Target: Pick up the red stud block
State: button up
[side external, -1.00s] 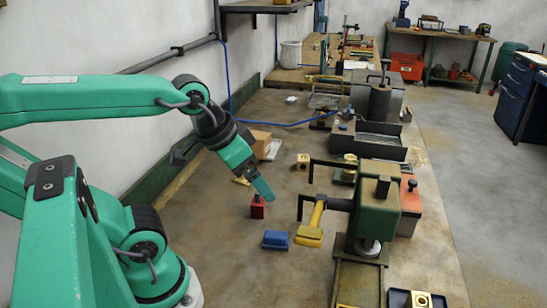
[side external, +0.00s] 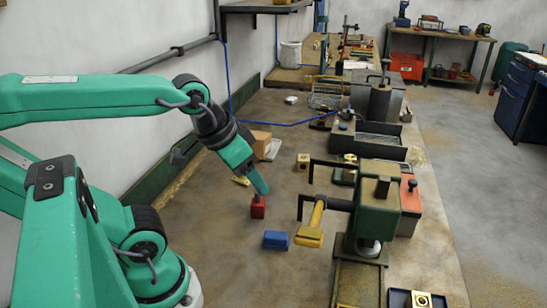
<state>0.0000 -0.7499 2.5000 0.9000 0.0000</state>
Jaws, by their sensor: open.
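The red stud block (side external: 258,209) stands on the bench, a small red block with a dark stud on top. My gripper (side external: 260,187) is just above it, pointing down and to the right. Its near finger shows, and its tip overlaps the top of the stud in this view. The far finger is hidden, and I cannot tell whether the finger touches the stud. The block rests on the bench.
A blue block (side external: 276,240) lies right of the red block. A green drill machine (side external: 375,215) with a yellow-handled lever (side external: 312,228) stands further right. Brass blocks (side external: 303,161) and a cardboard box (side external: 260,143) lie behind. The bench left of the blue block is clear.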

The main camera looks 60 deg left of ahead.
jog(key=n+g, duration=0.5)
jog(key=n, duration=2.3)
send_over(258, 203)
jog(key=f, duration=1.5)
jog(key=shift+w+a, duration=0.15)
jog(key=shift+w, duration=0.2)
jog(key=shift+a+f+n+g, duration=0.3)
jog(key=shift+a+f+n, duration=0.05)
jog(key=shift+f+n, duration=0.15)
jog(key=shift+f, duration=0.1)
jog(key=shift+f, duration=1.15)
